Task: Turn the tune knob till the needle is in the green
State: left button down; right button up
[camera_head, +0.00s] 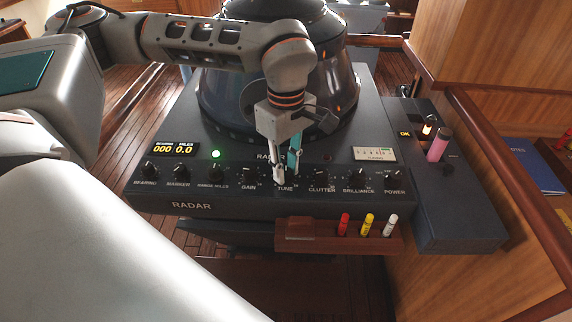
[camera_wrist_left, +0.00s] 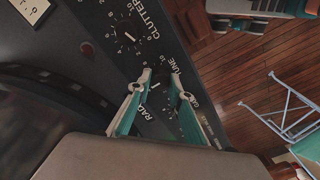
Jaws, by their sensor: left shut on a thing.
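The tune knob (camera_wrist_left: 157,85) sits in the front row of the dark radar panel, above the TUNE label in the head view. It is mostly hidden by my fingers. My left gripper (camera_head: 286,174) reaches down onto it from above and is shut on it; in the left wrist view its fingers (camera_wrist_left: 162,80) stand on both sides of the knob. The needle meter (camera_head: 375,154) is a small white dial at the panel's right, and only its edge shows in the left wrist view (camera_wrist_left: 30,8). Its needle and coloured zone are too small to read. My right gripper is not in view.
The gain knob (camera_head: 248,174) and clutter knob (camera_head: 320,176) flank the tune knob closely. A large dark radar housing (camera_head: 225,105) rises behind. A wooden holder (camera_head: 296,233) with red, yellow and white markers hangs at the front. A pink cylinder (camera_head: 438,146) stands on the right side console.

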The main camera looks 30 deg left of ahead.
aim_at(286, 171)
pick_arm(q)
jog(key=shift+r, duration=0.1)
dwell(0.4)
jog(key=c, duration=1.8)
grip_release()
notch_tip(286, 171, up, 12)
